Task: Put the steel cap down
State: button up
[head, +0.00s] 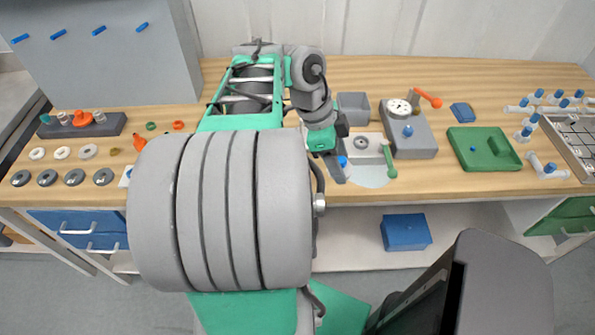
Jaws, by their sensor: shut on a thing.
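My gripper (337,170) is over the workbench (260,190), left of centre of the pale round mat. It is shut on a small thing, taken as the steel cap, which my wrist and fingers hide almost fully. I cannot make out the cap's shape or whether it touches the bench. A small blue spot (342,160) shows at the fingers. A white plate with a grey round fitting (361,142) lies just behind and right of my gripper. The pale round mat (372,178) lies under and right of the fingers.
A grey open bin (354,107) is behind. A green tray (485,148) lies right. Several rings lie left. Bare bench shows near the front edge.

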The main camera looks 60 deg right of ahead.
jog(key=w+d+f, duration=0.1)
jog(key=w+f, duration=0.2)
jog(key=w, duration=0.1)
jog(key=w+d+f+p, duration=0.1)
jog(key=w+d+f, duration=0.1)
jog(key=w+f, duration=0.1)
jog(key=w+d+f+p, duration=0.1)
jog(key=w+d+f, duration=0.1)
jog(key=w+f, duration=0.2)
jog(key=shift+w+d, duration=0.15)
jog(key=shift+w, duration=0.75)
notch_tip(320, 180, down, 2)
jog(key=shift+s+f+p, duration=0.1)
jog(key=shift+f+p, duration=0.15)
jog(key=shift+p, duration=0.45)
jog(key=shift+f+b, duration=0.35)
jog(key=shift+f, duration=0.1)
jog(key=o, duration=1.6)
jog(key=shift+r, duration=0.1)
